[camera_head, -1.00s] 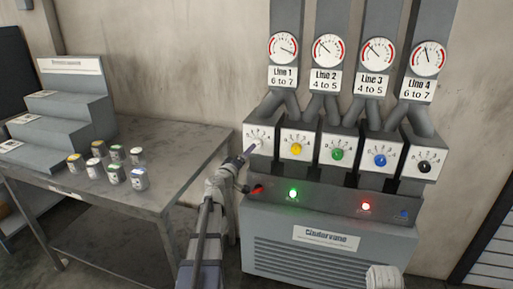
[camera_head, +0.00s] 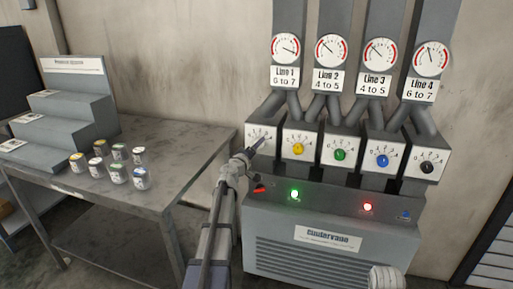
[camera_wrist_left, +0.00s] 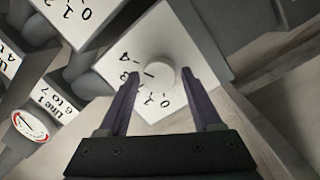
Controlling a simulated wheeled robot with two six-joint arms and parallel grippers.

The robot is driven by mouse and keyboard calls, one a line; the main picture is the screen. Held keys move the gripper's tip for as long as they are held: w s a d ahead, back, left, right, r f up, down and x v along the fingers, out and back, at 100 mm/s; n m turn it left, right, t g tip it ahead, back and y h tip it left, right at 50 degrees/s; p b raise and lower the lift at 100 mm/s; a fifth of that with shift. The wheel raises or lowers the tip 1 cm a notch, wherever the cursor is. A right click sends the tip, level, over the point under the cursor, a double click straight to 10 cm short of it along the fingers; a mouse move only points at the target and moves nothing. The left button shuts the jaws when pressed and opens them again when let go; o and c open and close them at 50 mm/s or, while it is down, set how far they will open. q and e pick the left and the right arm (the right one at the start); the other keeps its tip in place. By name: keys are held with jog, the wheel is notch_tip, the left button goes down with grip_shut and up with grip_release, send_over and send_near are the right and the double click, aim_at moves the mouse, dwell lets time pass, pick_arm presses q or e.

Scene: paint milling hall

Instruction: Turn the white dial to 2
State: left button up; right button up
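The white dial (camera_wrist_left: 160,73) is a round knob on a white scale plate with numbers from 0 to 4. The plate is on the leftmost box, under Line 1, in the head view (camera_head: 259,133). My left gripper (camera_wrist_left: 160,76) is open, with one dark finger on each side of the knob in the left wrist view. A gap shows between the knob and each finger, so neither visibly touches it. I cannot tell which number the dial points to.
Yellow (camera_head: 298,149), green (camera_head: 340,155), blue (camera_head: 382,161) and black (camera_head: 427,167) dials sit in a row to the right. Gauges hang above. A grey cabinet (camera_head: 270,228) with lit lamps is below. A table (camera_head: 190,150) with several jars stands left.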

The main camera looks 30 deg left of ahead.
pick_arm(q)
grip_shut()
dwell(0.3)
jog(key=shift+n, duration=0.3)
jog(key=n+b, duration=0.1)
jog(key=n, duration=0.4)
jog(key=n+t+y+b, duration=0.1)
jog(key=n, duration=0.5)
jog(key=shift+f+b, duration=0.1)
jog(key=shift+b, duration=0.3)
jog(key=shift+n+y, duration=0.3)
jog(key=shift+n, duration=0.2)
jog(key=shift+o, duration=1.6)
grip_release()
jog(key=shift+s+d, duration=0.1)
